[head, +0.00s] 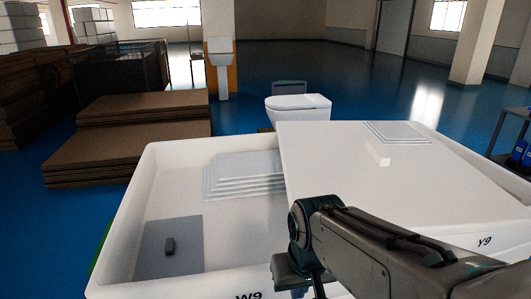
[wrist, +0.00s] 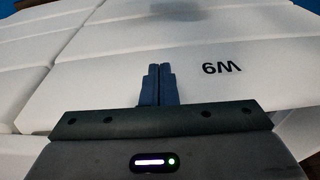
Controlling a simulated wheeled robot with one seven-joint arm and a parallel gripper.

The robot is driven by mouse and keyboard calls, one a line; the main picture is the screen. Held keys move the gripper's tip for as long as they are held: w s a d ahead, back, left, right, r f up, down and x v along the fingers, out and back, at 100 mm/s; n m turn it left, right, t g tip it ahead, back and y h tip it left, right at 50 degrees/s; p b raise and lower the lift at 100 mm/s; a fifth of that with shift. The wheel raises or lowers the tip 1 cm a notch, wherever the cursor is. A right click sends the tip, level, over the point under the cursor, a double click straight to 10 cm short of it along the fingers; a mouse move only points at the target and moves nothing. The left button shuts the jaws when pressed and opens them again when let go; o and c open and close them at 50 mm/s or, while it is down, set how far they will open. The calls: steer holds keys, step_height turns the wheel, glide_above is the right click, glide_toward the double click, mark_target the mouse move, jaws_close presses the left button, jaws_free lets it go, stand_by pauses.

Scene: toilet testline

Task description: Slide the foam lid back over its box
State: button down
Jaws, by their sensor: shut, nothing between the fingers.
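The white foam box (head: 190,144), marked W9 on its front, stands open on its left side in the head view. A large flat white foam slab (head: 330,155), which looks like the lid, lies to the right with its left edge at the box's opening. Whether it still overlaps the box is hard to tell. My gripper (wrist: 158,85) is shut and empty in the wrist view, near the white foam wall with the upside-down W9 mark (wrist: 221,68). In the head view my arm hides part of the slab and the front rim, and the fingertips are not clear.
A toilet (head: 298,106) and cardboard stacks (head: 130,155) stand behind.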

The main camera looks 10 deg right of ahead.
steer(key=w+r+m+g, duration=0.1)
steer(key=w+r+m, duration=0.45)
steer(key=w, duration=0.55)
steer(key=w+r+m, duration=0.4)
steer(key=w+m, duration=0.2)
steer(key=w, duration=0.4)
steer(key=w+r+m+g, duration=0.1)
steer(key=w+r+m, duration=0.45)
steer(key=w, duration=0.55)
steer(key=d+f+p, duration=0.2)
steer(key=d+f, duration=0.2)
steer(key=f, duration=0.7)
steer(key=shift+w+d+p, duration=0.25)
steer(key=shift+d+p, duration=0.15)
steer(key=shift+d, duration=0.1)
